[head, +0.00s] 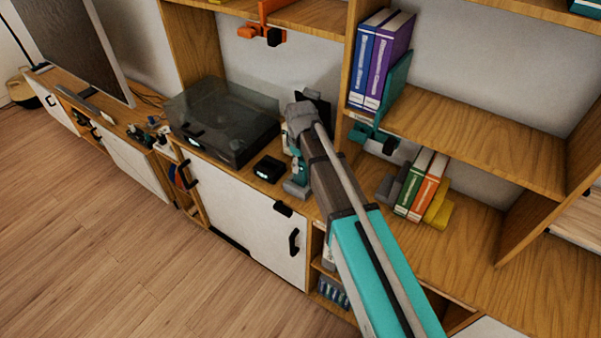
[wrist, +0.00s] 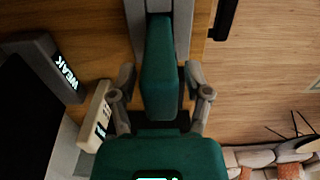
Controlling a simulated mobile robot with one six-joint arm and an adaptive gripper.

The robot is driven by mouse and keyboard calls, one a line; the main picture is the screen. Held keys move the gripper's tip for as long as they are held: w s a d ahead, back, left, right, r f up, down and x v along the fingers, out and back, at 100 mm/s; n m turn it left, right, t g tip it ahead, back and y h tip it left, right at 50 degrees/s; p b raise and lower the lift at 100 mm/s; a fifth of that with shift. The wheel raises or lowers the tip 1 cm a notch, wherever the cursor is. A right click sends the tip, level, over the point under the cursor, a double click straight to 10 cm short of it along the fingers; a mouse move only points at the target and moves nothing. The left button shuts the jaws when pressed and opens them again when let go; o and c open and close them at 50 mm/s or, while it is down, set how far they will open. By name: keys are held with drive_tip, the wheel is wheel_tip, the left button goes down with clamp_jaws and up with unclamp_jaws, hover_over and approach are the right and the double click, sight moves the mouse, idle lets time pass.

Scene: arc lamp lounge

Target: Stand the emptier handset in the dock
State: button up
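A teal handset (wrist: 160,70) is between the fingers of my gripper (wrist: 160,92). A narrow gap shows on each side, so the fingers look open around it. In the head view, the teal handset (head: 301,163) is below my gripper (head: 301,140), with its lower end at the grey dock (head: 296,188). Grey dock walls (wrist: 186,28) flank its far end in the wrist view; full seating is unclear. A cream handset (wrist: 95,115) is left of my gripper.
A dark box lit "WEAK" (wrist: 62,72) is left of the dock. A small black box (head: 268,168) and a turntable (head: 222,122) are on the cabinet, left of the dock. Books (head: 425,187) stand to the right. A shelf (head: 470,130) overhangs there.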

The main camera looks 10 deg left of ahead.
clamp_jaws()
drive_tip(key=shift+r, duration=0.15)
wheel_tip(320, 180, up, 2)
drive_tip(key=p, duration=0.2)
drive_tip(key=shift+r+p, duration=0.25)
drive_tip(key=shift+p, duration=0.15)
drive_tip(key=s+d+r+p, duration=0.6)
drive_tip(key=s+r+p, duration=0.4)
drive_tip(key=s, duration=0.2)
drive_tip(key=shift+s+r, duration=0.15)
drive_tip(key=shift+s, duration=0.2)
